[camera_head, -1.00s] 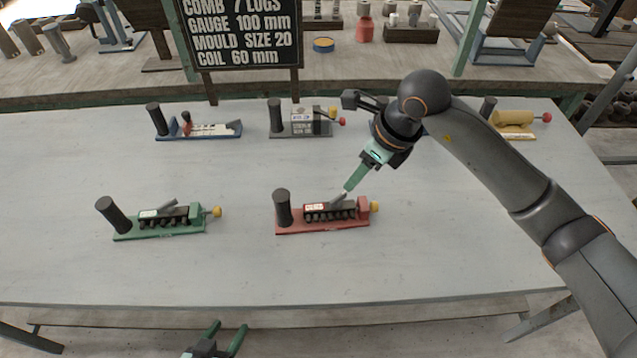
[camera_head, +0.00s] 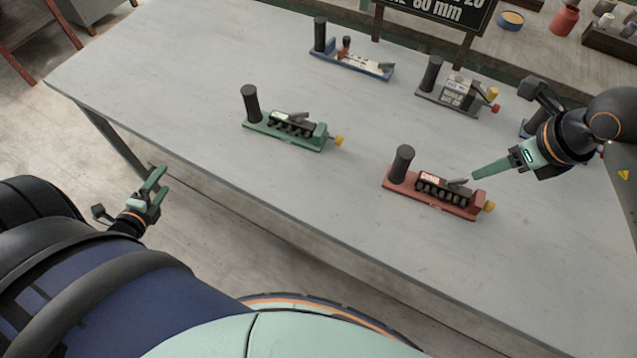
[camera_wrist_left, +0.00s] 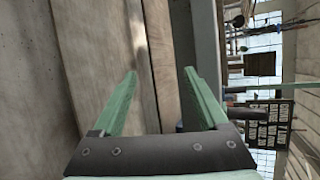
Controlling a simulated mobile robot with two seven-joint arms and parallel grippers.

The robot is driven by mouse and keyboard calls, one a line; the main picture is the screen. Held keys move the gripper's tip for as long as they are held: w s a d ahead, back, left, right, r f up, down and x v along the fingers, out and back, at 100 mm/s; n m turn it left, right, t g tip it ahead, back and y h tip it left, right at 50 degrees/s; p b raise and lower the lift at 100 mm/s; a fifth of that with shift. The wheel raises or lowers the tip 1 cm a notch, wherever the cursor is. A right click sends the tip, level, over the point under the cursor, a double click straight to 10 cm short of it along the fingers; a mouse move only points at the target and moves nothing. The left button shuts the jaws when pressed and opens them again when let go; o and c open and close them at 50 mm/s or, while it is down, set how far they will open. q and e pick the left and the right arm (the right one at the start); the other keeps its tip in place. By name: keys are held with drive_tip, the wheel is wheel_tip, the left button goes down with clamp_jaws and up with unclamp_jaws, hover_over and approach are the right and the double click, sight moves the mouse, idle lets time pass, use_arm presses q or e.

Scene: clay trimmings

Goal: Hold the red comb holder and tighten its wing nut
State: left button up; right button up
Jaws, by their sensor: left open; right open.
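The red comb holder (camera_head: 432,203) stands on the table at the right of the head view. It has an upright black handle (camera_head: 402,163) at its left end, a dark toothed block with a grey lever on top, and a yellow wing nut (camera_head: 489,206) at its right end. My right gripper (camera_head: 476,174) is just right of the block and above the holder; its fingers overlap in this view and no object shows between them. My left gripper (camera_head: 152,186) is open and empty, off the table's front edge at the left. Its spread fingers also show in the left wrist view (camera_wrist_left: 160,85).
A green holder (camera_head: 285,133) stands left of the red one. A blue holder (camera_head: 350,63) and a grey holder (camera_head: 448,95) stand farther back, before a black sign (camera_head: 440,12). The table (camera_head: 300,195) is clear in front of the holders.

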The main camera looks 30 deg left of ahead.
use_arm(q)
drive_tip(key=w+a+r+m+t+y, duration=0.1)
drive_tip(key=w+a+r+m+y, duration=0.15)
drive_tip(key=a+r+m, duration=0.55)
drive_tip(key=w+a+r+m+t+y, duration=0.15)
drive_tip(key=w+a+r, duration=0.4)
drive_tip(key=r, duration=0.75)
drive_tip(key=w+d+m+t+h, duration=0.2)
drive_tip(key=w+d+h, duration=0.25)
drive_tip(key=d, duration=0.95)
drive_tip(key=w+d+m+t+h, duration=0.1)
drive_tip(key=w+d+m+h, duration=0.15)
drive_tip(key=w+d, duration=0.75)
drive_tip(key=s+d+f+m+h, duration=0.15)
drive_tip(key=d+h, duration=0.25)
drive_tip(key=d, duration=0.8)
drive_tip(key=s+d+m+h, duration=0.2)
drive_tip(key=s+d+h, duration=0.15)
drive_tip(key=d, duration=0.85)
drive_tip(key=m+g+h, duration=0.4)
drive_tip(key=m+h, duration=0.1)
drive_tip(key=m, duration=0.4)
approach(395, 168)
drive_tip(key=shift+s+a+r, duration=0.1)
drive_tip(key=shift+s+a, duration=0.1)
drive_tip(key=shift+a, duration=0.3)
drive_tip(key=shift+d+m, duration=0.2)
drive_tip(key=shift+m, duration=0.15)
drive_tip(key=x, duration=1.2)
drive_tip(key=shift+d, duration=0.1)
